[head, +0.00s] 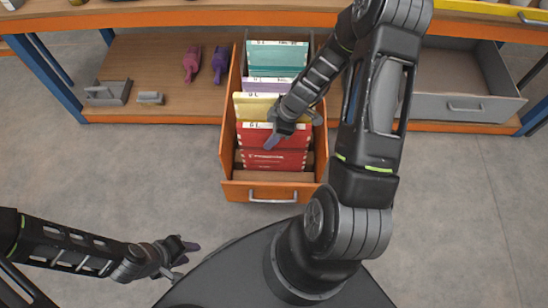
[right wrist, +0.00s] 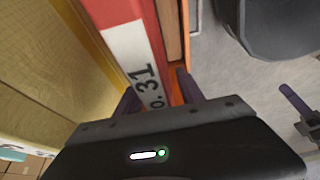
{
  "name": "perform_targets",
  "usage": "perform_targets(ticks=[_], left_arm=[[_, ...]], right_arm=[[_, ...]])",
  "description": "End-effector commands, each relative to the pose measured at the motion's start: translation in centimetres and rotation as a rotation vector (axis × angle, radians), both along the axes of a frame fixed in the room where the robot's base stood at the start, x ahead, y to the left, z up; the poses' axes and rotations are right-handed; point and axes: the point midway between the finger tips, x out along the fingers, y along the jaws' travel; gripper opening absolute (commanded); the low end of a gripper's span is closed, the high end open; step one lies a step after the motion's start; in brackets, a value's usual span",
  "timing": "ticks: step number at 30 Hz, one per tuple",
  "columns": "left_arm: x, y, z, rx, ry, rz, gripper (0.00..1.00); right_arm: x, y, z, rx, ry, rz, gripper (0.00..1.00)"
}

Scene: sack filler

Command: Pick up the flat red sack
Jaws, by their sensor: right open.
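Red flat sacks stand in the front part of an orange drawer (head: 233,185). One red sack (head: 250,129) with a white label strip on its top edge is behind another red face (head: 275,158) with white print. My right gripper (head: 273,141) is over the labelled red sack, partly covering it. In the right wrist view its fingers (right wrist: 158,97) are apart, and the red sack's labelled edge (right wrist: 118,40) runs down between or just beyond them; I cannot tell if they touch. My left gripper (head: 184,260) is open and empty, low at the left, over the floor.
Behind the red sacks stand yellow (head: 255,107), purple (head: 262,86) and teal (head: 277,60) sacks. A wooden shelf (head: 130,58) holds grey blocks and pink and purple items to the left. A grey open drawer (head: 465,80) is at the right. The floor in front is clear.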

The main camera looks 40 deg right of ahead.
Motion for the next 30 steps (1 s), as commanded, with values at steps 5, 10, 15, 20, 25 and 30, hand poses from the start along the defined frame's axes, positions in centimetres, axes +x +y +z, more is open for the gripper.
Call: perform_targets(ticks=[5, 10, 15, 20, 25, 30], left_arm=[[0.00, 0.00, 0.00, 0.000, 0.000, 0.000, 0.36], [0.00, 0.00, 0.00, 0.000, 0.000, 0.000, 0.36], [0.00, 0.00, 0.00, 0.000, 0.000, 0.000, 0.36], [0.00, 0.00, 0.00, 0.000, 0.000, 0.000, 0.36], [0.00, 0.00, 0.00, 0.000, 0.000, 0.000, 0.36], [0.00, 0.00, 0.00, 0.000, 0.000, 0.000, 0.36]], right_arm=[[-0.01, 0.01, 0.02, 0.000, 0.000, 0.000, 0.45], [-0.01, 0.00, 0.03, 0.000, 0.000, 0.000, 0.45], [-0.01, 0.00, 0.03, 0.000, 0.000, 0.000, 0.37], [-0.01, 0.00, 0.03, 0.000, 0.000, 0.000, 0.24], [-0.01, 0.00, 0.03, 0.000, 0.000, 0.000, 0.10], [-0.01, 0.00, 0.03, 0.000, 0.000, 0.000, 0.00]])
